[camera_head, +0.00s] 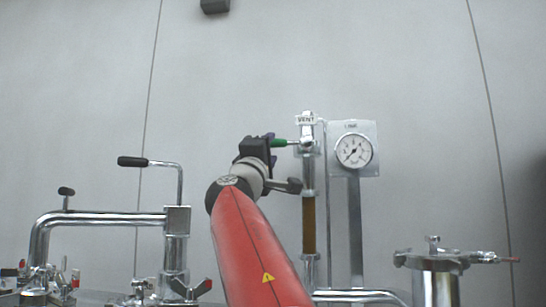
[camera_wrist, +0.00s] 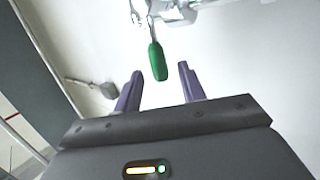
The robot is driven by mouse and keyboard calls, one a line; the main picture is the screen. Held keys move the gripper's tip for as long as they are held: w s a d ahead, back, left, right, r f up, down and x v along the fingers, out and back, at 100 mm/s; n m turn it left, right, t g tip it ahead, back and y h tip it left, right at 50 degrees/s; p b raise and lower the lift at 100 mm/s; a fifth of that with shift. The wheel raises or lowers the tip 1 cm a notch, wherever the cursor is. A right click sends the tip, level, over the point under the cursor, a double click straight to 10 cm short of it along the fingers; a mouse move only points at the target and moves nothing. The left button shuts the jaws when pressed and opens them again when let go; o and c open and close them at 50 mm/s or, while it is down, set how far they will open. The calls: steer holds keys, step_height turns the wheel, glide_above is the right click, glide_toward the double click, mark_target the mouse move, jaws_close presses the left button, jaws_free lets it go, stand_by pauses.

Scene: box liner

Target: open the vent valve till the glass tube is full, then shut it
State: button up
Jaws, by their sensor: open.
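The vent valve (camera_head: 306,146) sits at the top of a chrome column under a white VENT label (camera_head: 305,119). Its green handle (camera_head: 282,143) points left, roughly level. The glass tube (camera_head: 309,225) below looks brown along its visible length; I cannot make out a liquid level. My gripper (camera_head: 266,139) is at the handle's left end. In the wrist view the green handle (camera_wrist: 157,62) reaches down to the gap between the two purple fingers of my open gripper (camera_wrist: 160,70), with space on both sides. It is not gripped.
A round pressure gauge (camera_head: 353,150) on a plate stands right of the column. A bent pipe with a black-gripped lever (camera_head: 133,162) is at the left. A chrome canister (camera_head: 436,278) is at the lower right.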

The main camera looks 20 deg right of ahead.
steer(key=b+v, duration=0.1)
steer(key=v, duration=0.2)
steer(key=shift+s+a+f+b, duration=0.2)
steer(key=shift+s+b, duration=0.05)
steer(key=shift+b, duration=0.15)
